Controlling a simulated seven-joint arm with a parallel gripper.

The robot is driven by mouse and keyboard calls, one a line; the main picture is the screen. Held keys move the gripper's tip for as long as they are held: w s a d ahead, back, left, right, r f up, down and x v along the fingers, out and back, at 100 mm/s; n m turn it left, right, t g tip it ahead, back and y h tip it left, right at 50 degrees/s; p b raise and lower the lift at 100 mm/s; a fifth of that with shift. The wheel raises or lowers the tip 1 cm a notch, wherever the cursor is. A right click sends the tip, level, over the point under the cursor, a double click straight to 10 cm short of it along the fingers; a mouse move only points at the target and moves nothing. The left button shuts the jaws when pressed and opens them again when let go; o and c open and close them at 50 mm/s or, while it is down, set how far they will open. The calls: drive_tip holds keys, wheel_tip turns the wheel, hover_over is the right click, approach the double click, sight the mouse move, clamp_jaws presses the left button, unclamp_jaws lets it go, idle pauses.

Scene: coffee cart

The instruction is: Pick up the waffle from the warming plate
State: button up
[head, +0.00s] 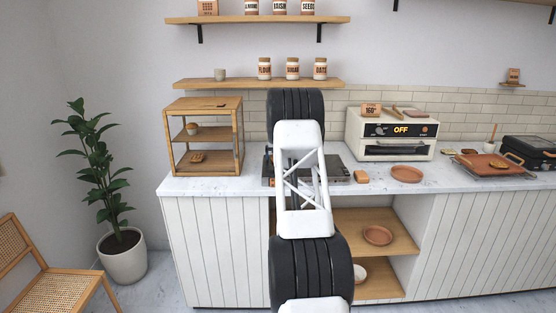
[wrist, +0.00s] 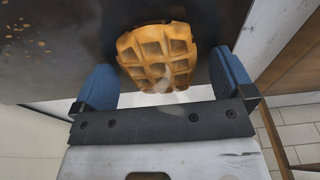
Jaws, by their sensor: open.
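The waffle (wrist: 158,55) is golden brown with a deep grid. It shows in the wrist view at the top middle, over a dark flat surface (wrist: 70,50), which I take for the warming plate. A faint pale wisp shows over its lower part. My gripper (wrist: 164,80) has blue fingers, one on each side of the waffle. It is open, with a gap between each finger and the waffle; I cannot tell the height of the fingertips. In the head view my arm hides the gripper and the waffle; part of a dark plate (head: 338,176) shows beside the arm.
A wooden display case (head: 205,136) stands left. A small wooden block (head: 361,176) lies near the dark plate. A black appliance (head: 530,150) is at far right.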

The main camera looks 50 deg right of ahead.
drive_tip(key=shift+c, duration=0.5)
drive_tip(key=c, duration=0.9)
drive_tip(key=shift+r, duration=0.1)
drive_tip(key=shift+r, duration=1.55)
drive_tip(key=shift+s+r, duration=0.1)
drive_tip(key=shift+r, duration=0.05)
drive_tip(key=shift+s+a+r, duration=0.25)
drive_tip(key=shift+s+a, duration=1.5)
drive_tip(key=shift+s, duration=0.2)
drive_tip(key=shift+s+a+r, duration=0.25)
drive_tip(key=shift+s+a, duration=1.55)
drive_tip(key=shift+s, duration=0.15)
drive_tip(key=shift+s+a+r, duration=0.25)
drive_tip(key=shift+s+a, duration=1.5)
drive_tip(key=shift+s, duration=0.2)
